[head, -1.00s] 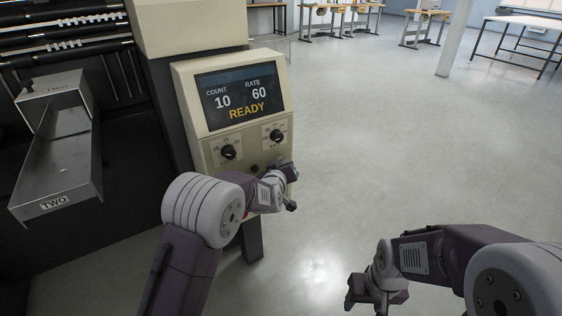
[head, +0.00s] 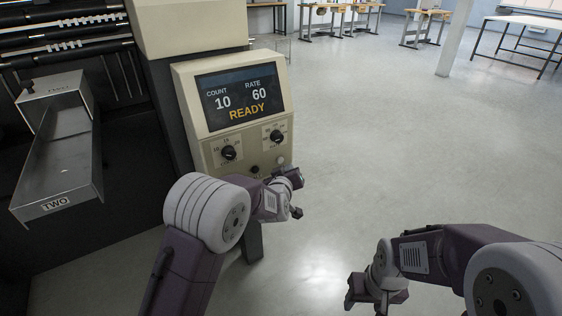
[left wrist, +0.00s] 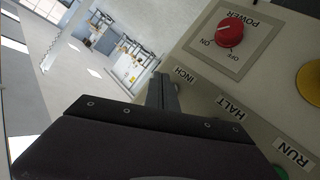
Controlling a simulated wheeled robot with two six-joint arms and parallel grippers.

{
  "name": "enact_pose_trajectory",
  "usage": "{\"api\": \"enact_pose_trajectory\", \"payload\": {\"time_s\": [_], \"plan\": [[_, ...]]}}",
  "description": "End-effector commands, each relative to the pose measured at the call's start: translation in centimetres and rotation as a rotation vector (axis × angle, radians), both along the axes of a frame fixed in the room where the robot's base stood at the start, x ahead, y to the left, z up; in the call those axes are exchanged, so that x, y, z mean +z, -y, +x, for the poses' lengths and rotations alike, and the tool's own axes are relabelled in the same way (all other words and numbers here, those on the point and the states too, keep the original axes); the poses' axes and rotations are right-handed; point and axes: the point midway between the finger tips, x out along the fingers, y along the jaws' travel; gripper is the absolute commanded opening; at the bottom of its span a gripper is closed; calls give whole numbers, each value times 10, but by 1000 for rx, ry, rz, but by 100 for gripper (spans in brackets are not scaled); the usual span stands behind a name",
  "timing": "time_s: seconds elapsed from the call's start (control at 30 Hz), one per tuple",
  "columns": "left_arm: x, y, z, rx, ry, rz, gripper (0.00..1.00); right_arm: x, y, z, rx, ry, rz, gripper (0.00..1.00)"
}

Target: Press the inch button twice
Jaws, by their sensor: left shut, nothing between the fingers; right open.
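The cream control panel (head: 212,135) stands left of centre in the head view, with its display reading COUNT 10, RATE 60, READY. The INCH label (left wrist: 185,75) shows in the left wrist view, beside my left gripper's shut, empty fingers (left wrist: 163,92). The inch button itself is hidden, apparently behind the gripper. I cannot tell whether the fingers touch the panel. In the head view my left gripper (head: 291,178) is at the panel's lower right edge. My right gripper (head: 377,295) is open over bare floor, away from the panel.
The left wrist view shows a red POWER knob (left wrist: 230,33), HALT (left wrist: 233,108) and RUN (left wrist: 295,153) labels, and part of a yellow button (left wrist: 312,82). Two black dials (head: 229,152) sit below the display. A metal chute (head: 62,165) is at left. Floor at right is clear.

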Motion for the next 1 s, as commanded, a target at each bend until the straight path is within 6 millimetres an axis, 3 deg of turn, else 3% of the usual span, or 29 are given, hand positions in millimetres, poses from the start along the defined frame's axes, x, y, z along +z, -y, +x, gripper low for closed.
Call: {"api": "enact_pose_trajectory", "payload": {"time_s": [0.4, 1.0], "plan": [[1, 21, -30, 0, 0, 0, 0, 6, 0, 0, 0, 0, 0, 56], [0, 22, -30, 1, 0, 0, 0, 6, 0, 0, 0, 0, 0, 56]]}}
